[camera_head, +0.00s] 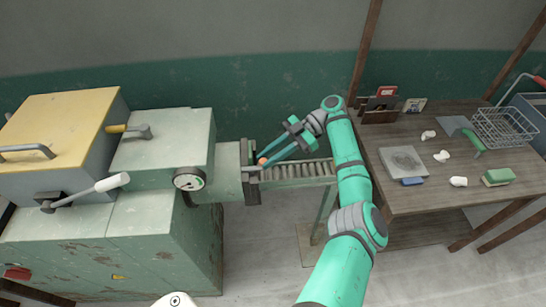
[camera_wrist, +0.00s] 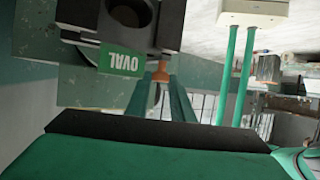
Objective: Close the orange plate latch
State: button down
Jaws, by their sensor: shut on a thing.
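The orange plate latch (camera_head: 262,161) is a small orange knob at the right end of the green machine, by the dark die plate (camera_head: 246,165). My gripper (camera_head: 265,160) reaches it from the right, with its two teal fingers closed around the knob.
A roller track (camera_head: 300,172) runs right from the machine, just below my gripper. A gauge (camera_head: 188,179) and a white-handled lever (camera_head: 90,191) are on the machine's front. A wooden table (camera_head: 420,202) at the right holds a wire basket (camera_head: 503,127), a grey slab and several white clay pieces.

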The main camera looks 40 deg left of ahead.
jog(key=shift+f, duration=0.1)
dwell(0.3)
jog(key=c, duration=1.5)
grip_release()
jog(key=shift+c, duration=0.2)
jog(key=shift+w, duration=0.1)
jog(key=shift+w, duration=0.15)
